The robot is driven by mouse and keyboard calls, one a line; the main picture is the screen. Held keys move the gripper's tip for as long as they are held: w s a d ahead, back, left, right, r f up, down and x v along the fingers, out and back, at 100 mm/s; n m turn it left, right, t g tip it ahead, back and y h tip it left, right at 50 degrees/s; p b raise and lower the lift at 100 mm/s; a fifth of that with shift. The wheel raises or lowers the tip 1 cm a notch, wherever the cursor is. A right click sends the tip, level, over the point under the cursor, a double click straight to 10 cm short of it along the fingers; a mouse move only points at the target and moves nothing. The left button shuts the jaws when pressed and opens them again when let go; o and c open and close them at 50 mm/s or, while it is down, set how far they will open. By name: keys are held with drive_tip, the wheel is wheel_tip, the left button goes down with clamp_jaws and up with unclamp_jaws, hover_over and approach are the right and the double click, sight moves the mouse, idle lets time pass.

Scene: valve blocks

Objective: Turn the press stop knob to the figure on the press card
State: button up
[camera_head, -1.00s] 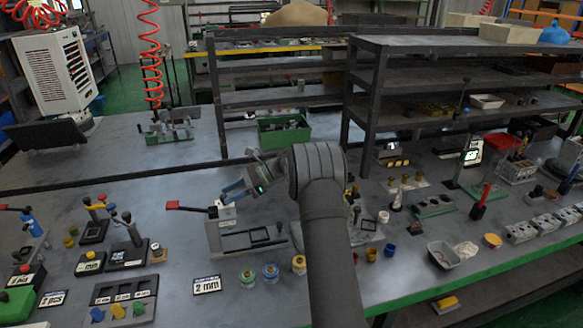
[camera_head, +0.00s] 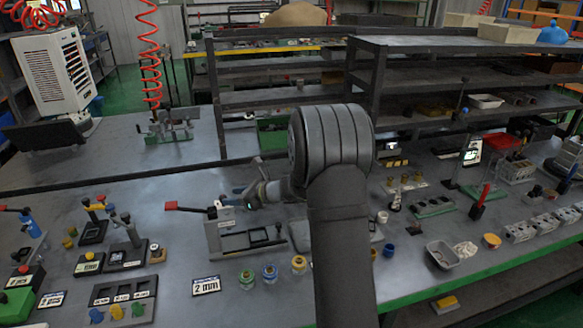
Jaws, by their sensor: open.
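The press (camera_head: 212,238) is a grey block with a red-handled lever (camera_head: 172,205) pointing left and a flat base with a dark square recess on its right. The press card (camera_head: 206,286) lies in front of it and reads "2 mm". My gripper (camera_head: 240,193) is open, just above and right of the press's upright block, with its bluish fingers pointing left toward the block's top. The stop knob cannot be made out clearly there, and its setting is too small to read. I see no contact between the fingers and the press.
Several jars with coloured rings (camera_head: 269,273) stand right of the card. A dark tray with coloured knobs (camera_head: 124,293) is at the front left. A dark shelf rack (camera_head: 365,105) rises behind my arm.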

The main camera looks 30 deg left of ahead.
drive_tip(key=v, duration=1.5)
drive_tip(key=s+a+r+m+t+h, duration=0.15)
drive_tip(key=a+r+m+h, duration=0.4)
drive_tip(key=m, duration=0.85)
drive_tip(key=s+a+r+m+t+h, duration=0.1)
drive_tip(key=s+a+r+m+h, duration=0.4)
drive_tip(key=m, duration=0.9)
drive_tip(key=shift+w+a+f+y, duration=0.75)
drive_tip(key=shift+w+a+f, duration=1.15)
drive_tip(key=shift+f, duration=2.15)
drive_tip(key=s+v, duration=0.1)
drive_tip(key=v, duration=0.9)
drive_tip(key=w+d+h, duration=0.1)
drive_tip(key=d+h, duration=0.2)
drive_tip(key=d, duration=1.4)
drive_tip(key=shift+w+g+h, duration=0.3)
drive_tip(key=shift+g+h, duration=0.05)
drive_tip(key=shift+h, duration=0.05)
